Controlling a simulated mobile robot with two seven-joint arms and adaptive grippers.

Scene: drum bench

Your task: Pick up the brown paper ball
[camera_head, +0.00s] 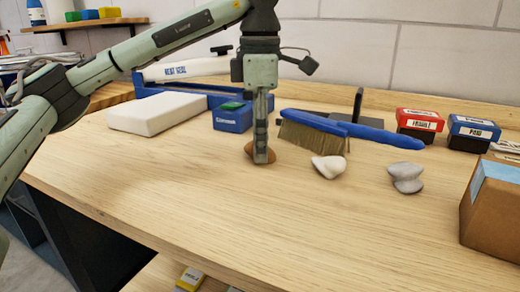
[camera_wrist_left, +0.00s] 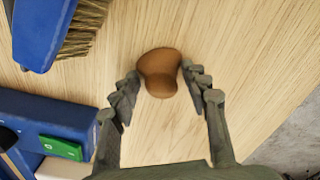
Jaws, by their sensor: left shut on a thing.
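The brown paper ball (camera_wrist_left: 158,72) lies between the two fingers of my left gripper (camera_wrist_left: 158,90) in the left wrist view. In the head view the ball (camera_head: 251,156) shows at the gripper's fingertips, at table level, partly hidden behind a finger. My left gripper (camera_head: 262,158) points straight down and is shut on the ball. I cannot tell any gap between ball and table. My right gripper is in neither view.
A blue brush (camera_head: 350,129) lies behind. A blue box (camera_head: 233,118) stands close behind the gripper. A cardboard box (camera_head: 490,210) stands at the right edge. The table front is clear.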

